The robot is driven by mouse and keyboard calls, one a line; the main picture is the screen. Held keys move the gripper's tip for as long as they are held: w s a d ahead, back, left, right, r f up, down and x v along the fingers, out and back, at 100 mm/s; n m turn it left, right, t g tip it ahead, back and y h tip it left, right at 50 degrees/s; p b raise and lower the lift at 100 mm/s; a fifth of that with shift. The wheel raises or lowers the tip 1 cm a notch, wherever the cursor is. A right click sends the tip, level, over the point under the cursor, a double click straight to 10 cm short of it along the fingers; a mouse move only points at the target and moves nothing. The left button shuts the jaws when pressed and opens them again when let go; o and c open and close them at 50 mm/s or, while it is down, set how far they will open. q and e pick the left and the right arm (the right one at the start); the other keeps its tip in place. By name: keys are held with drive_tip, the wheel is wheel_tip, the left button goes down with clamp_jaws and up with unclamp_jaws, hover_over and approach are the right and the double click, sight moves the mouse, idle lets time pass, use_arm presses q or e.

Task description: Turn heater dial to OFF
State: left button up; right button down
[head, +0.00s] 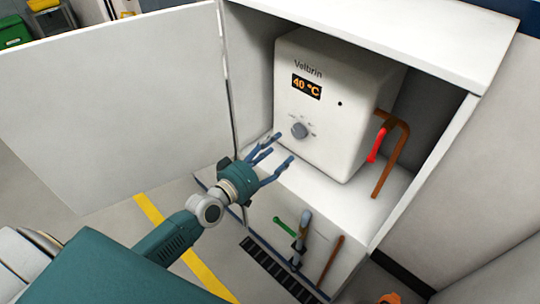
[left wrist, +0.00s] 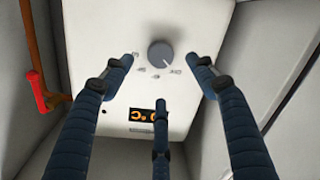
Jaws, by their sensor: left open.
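The heater (head: 315,110) is a white box inside an open cabinet, with a lit display (head: 306,87) reading 40 °C. Its grey round dial (head: 299,130) sits low on the front face; the small marks around it are too small to read surely. My left gripper (head: 276,152) is open and empty, with its fingers spread toward the dial from the lower left. In the left wrist view, which is upside down, the dial (left wrist: 160,53) shows between the two outer fingers, and the third finger lies below it in the picture. No finger visibly touches it. My right gripper is not in view.
The cabinet door (head: 115,95) stands open on the left. A red-handled valve (head: 377,143) and copper pipe (head: 391,160) are on the heater's right. A green-handled valve (head: 285,227) is below the gripper. A dark floor grate (head: 277,270) lies below.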

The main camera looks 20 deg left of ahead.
use_arm(q)
drive_tip(key=shift+v, duration=1.45)
drive_tip(key=s+a+f+m+g+y, duration=0.15)
drive_tip(key=s+f, duration=0.35)
drive_tip(key=f, duration=0.6)
drive_tip(key=s+a+f+g+y, duration=0.1)
drive_tip(key=s+a+f+g, duration=0.2)
drive_tip(key=f, duration=0.9)
drive_tip(key=s+f+m+g+y, duration=0.1)
drive_tip(key=s+f+g, duration=0.2)
drive_tip(key=s+f, duration=0.55)
drive_tip(key=s+d+f+m+g, duration=0.1)
drive_tip(key=s+f+g, duration=0.1)
drive_tip(key=s+f, duration=0.5)
drive_tip(key=s+d+f+m+g, duration=0.1)
drive_tip(key=s+f, duration=0.6)
drive_tip(key=s, duration=0.7)
drive_tip(key=s+d+f+m+g+y, duration=0.1)
drive_tip(key=s+f+g, duration=0.4)
drive_tip(key=s, duration=0.5)
wheel_tip(320, 180, down, 3)
drive_tip(key=shift+s+d+r+m, duration=0.15)
drive_tip(key=shift+s+d+m, duration=0.3)
drive_tip(key=shift+m, duration=0.7)
drive_tip(key=shift+w, duration=0.1)
drive_tip(key=shift+c, duration=0.2)
